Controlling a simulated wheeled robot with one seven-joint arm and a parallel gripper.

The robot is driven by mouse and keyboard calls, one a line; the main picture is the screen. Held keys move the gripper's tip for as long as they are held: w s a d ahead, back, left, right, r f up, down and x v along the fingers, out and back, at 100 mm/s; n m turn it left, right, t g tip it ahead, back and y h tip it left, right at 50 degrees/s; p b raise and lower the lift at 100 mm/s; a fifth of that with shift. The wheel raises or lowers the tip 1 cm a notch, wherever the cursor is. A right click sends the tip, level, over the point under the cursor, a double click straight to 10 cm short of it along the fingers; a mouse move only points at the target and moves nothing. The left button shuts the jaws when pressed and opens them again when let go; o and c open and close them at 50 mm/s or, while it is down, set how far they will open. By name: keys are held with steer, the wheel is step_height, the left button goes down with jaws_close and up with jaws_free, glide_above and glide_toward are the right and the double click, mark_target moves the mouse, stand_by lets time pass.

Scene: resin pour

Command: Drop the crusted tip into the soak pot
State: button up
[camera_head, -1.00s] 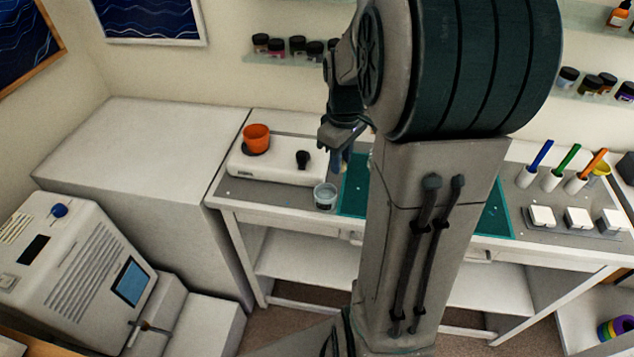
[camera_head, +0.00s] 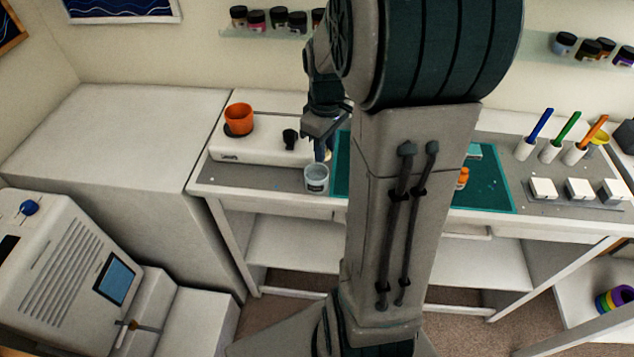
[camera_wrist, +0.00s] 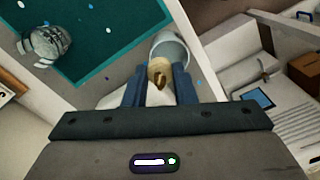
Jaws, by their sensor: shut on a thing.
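The soak pot (camera_head: 317,180) is a small grey-white cup near the front edge of the workbench, left of the green mat. In the wrist view the soak pot (camera_wrist: 170,45) shows just beyond my fingertips. My gripper (camera_head: 324,150) points down from above, close over the pot's rim. In the wrist view my gripper (camera_wrist: 160,88) has its blue fingers shut on the crusted tip (camera_wrist: 158,70), a pale round piece with a brown crust. The tip's lower part is hidden, and I cannot tell whether it is inside the rim.
A white hot plate (camera_head: 262,152) with an orange cup (camera_head: 239,117) stands left of the pot. The green mat (camera_head: 488,190) holds a small orange bottle (camera_head: 463,178). Upright coloured tools (camera_head: 540,130) stand at right.

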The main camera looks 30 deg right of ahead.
steer(key=o, duration=1)
steer(key=shift+r, duration=0.1)
step_height(320, 180, up, 14)
steer(key=shift+f, duration=0.1)
steer(key=s+a+f+m+t, duration=0.1)
steer(key=s+a+f+m, duration=0.1)
steer(key=s+a, duration=0.2)
steer(key=s+a+f+m+t, duration=0.1)
steer(key=s+a+f, duration=0.2)
steer(key=s+a, duration=0.1)
steer(key=s+a+f+m+t, duration=0.1)
steer(key=s+a+f+m, duration=0.1)
steer(key=s+a+f, duration=0.1)
steer(key=shift+s+a+m, duration=0.3)
steer(key=shift+s+a, duration=0.25)
steer(key=shift+s, duration=0.35)
